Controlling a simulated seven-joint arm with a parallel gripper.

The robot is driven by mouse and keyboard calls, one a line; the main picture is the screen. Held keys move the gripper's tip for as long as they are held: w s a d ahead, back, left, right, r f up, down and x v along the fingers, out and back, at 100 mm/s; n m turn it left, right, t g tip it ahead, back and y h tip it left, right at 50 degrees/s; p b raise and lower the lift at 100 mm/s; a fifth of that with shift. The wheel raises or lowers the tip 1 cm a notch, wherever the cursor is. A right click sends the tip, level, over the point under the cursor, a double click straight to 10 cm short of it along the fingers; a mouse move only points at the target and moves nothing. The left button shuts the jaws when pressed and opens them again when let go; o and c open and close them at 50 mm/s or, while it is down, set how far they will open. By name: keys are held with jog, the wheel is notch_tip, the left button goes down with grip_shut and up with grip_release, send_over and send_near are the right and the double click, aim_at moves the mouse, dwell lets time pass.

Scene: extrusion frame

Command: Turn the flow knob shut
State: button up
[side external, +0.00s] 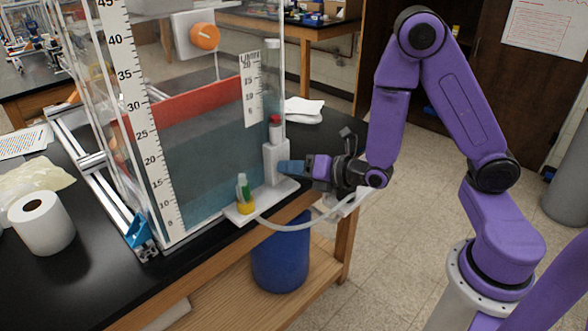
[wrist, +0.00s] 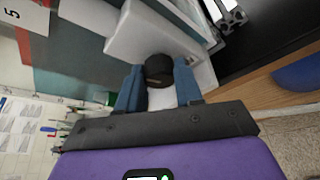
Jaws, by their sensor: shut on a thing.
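A black round knob (wrist: 158,70) sticks out of a white block (wrist: 145,38) in the wrist view. The white block (side external: 273,163) stands at the right corner of the tank in the side external view, where the knob is hidden by my fingers. My gripper (side external: 284,167) has blue fingers and reaches the block from the right, roughly level. In the wrist view, my gripper (wrist: 158,82) has one blue finger on each side of the knob and is shut on it. I cannot tell the knob's turn angle, as no mark on it is readable.
The clear tank (side external: 215,165) with printed scales stands left of the block. A red-capped fitting (side external: 275,122) sits just above it. A blue bin (side external: 280,262) is below; floor at right is open.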

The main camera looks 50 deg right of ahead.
jog(key=o, duration=1)
jog(key=shift+o, duration=0.2)
jog(key=shift+s, duration=0.15)
notch_tip(320, 180, up, 8)
jog(key=s, duration=0.2)
jog(key=shift+s+d, duration=0.25)
jog(key=shift+d, duration=0.15)
